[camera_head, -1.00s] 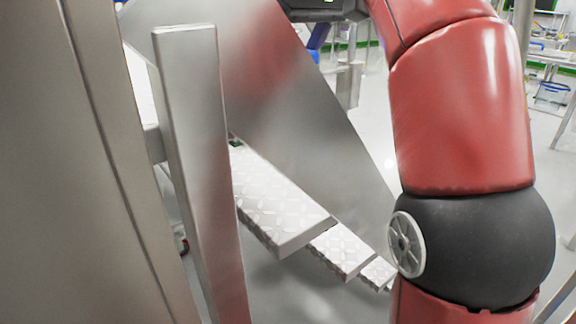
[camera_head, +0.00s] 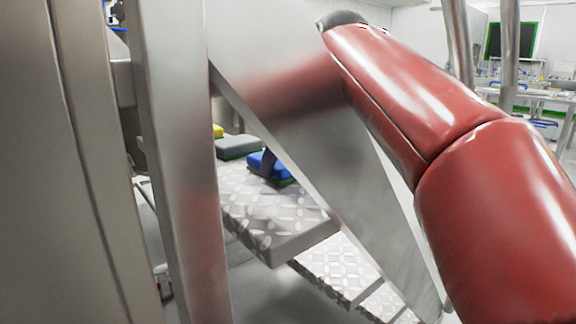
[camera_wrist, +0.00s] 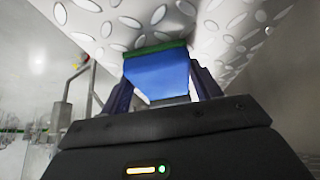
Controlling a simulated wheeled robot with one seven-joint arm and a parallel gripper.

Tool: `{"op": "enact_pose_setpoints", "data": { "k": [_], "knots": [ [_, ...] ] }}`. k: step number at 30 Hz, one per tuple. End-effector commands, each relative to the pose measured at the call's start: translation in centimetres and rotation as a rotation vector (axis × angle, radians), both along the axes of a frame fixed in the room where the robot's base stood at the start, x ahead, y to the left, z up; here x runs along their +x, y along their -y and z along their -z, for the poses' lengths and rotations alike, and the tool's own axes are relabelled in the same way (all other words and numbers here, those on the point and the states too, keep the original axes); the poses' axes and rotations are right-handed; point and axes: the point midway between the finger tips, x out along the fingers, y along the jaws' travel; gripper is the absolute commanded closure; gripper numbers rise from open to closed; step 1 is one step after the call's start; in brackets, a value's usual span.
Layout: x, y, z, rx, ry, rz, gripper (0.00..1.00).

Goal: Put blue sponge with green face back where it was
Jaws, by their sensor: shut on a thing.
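The blue sponge with green face (camera_wrist: 158,75) is between the two fingers of my gripper (camera_wrist: 160,84) in the wrist view. Its green face is turned to the patterned metal step (camera_wrist: 110,22) and looks close to or touching it. In the head view the blue sponge (camera_head: 262,163) shows at the far part of the top visible step (camera_head: 265,205), green side down. A dark finger of my gripper (camera_head: 270,160) shows beside it. The sloping metal side plate hides the rest of the gripper and part of the sponge.
A grey sponge (camera_head: 238,147) lies just left of the blue one, and a yellow thing (camera_head: 218,131) shows behind it. The metal side plate (camera_head: 310,150) and a metal post (camera_head: 180,160) stand close. Lower steps (camera_head: 335,265) descend to the right.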

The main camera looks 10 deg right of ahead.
Motion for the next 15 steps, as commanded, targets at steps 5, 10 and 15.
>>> {"op": "enact_pose_setpoints", "data": {
  "k": [5, 10, 15],
  "knots": [
    [0.00, 0.01, -0.03, 0.001, 0.001, 0.000, 0.62],
    [-0.01, 0.02, 0.35, 0.000, 0.000, 0.001, 0.62],
    [0.00, 0.01, 0.26, 0.000, 0.000, 0.001, 0.18]
  ]
}}
